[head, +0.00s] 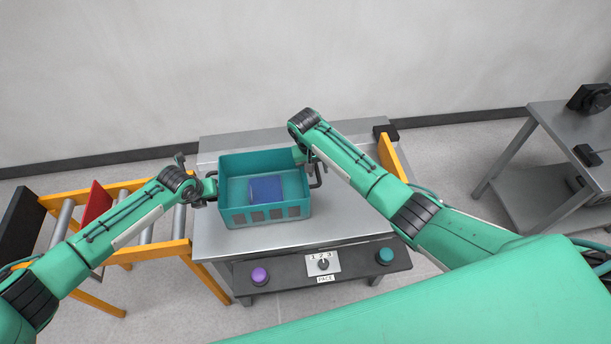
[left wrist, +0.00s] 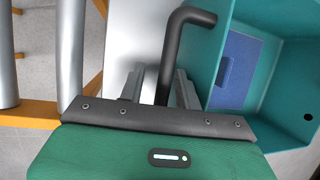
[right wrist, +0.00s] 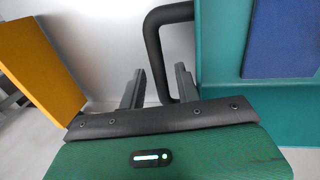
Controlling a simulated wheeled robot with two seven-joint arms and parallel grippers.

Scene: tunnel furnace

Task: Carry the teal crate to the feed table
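The teal crate (head: 238,216) sits upright on a grey metal table (head: 215,245) with a control panel. A blue block (head: 265,189) lies inside it. Black bar handles stick out from its left and right sides. My left gripper (head: 208,190) is at the left handle; in the left wrist view the handle (left wrist: 169,60) stands between its two parted fingers, with gaps visible. My right gripper (head: 310,170) is at the right handle; in the right wrist view the handle (right wrist: 153,45) runs between its parted fingers. Its fingertips are partly hidden in the head view.
A roller conveyor with yellow rails (head: 150,248) and a red plate (head: 96,204) adjoins the table at left. The front panel carries a purple button (head: 260,275), a pace knob (head: 323,263) and a teal button (head: 385,255). Another grey table (head: 560,125) stands at right, across open floor.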

